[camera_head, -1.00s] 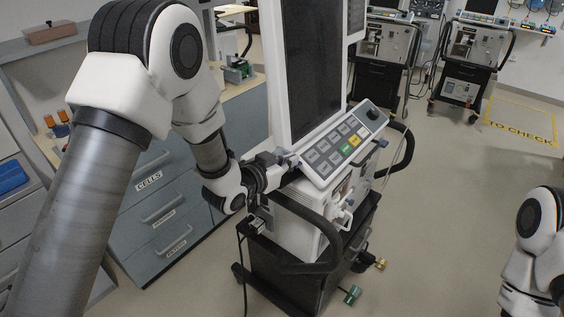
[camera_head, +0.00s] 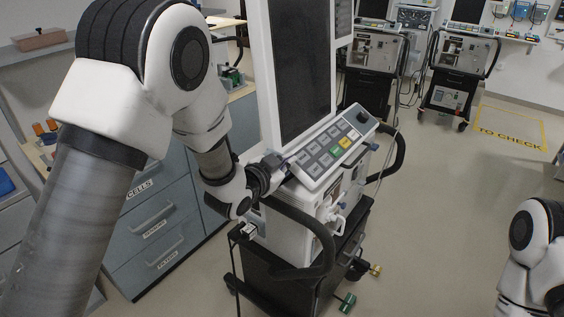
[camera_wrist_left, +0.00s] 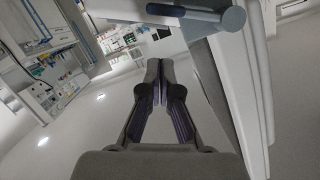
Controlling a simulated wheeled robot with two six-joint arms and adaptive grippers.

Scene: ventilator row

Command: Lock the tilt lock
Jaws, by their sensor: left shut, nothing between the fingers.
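The ventilator's keypad panel (camera_head: 338,150) is tilted below its tall dark screen (camera_head: 296,75). My left gripper (camera_head: 284,164) is at the left side of this panel, close to its edge. In the left wrist view the left gripper (camera_wrist_left: 160,66) is shut with nothing between its fingers. A grey round hub (camera_wrist_left: 233,18) with a dark blue lever (camera_wrist_left: 183,12) sits above and right of the fingertips, apart from them. It looks like the tilt lock, but I cannot read its state. It is hidden in the head view. The right gripper is out of view.
A black handle rail (camera_head: 322,240) curves round the ventilator's front, below my left wrist. Drawers (camera_head: 155,230) stand on the left. Other ventilators (camera_head: 458,75) stand at the back. The floor on the right (camera_head: 440,190) is clear up to my right arm.

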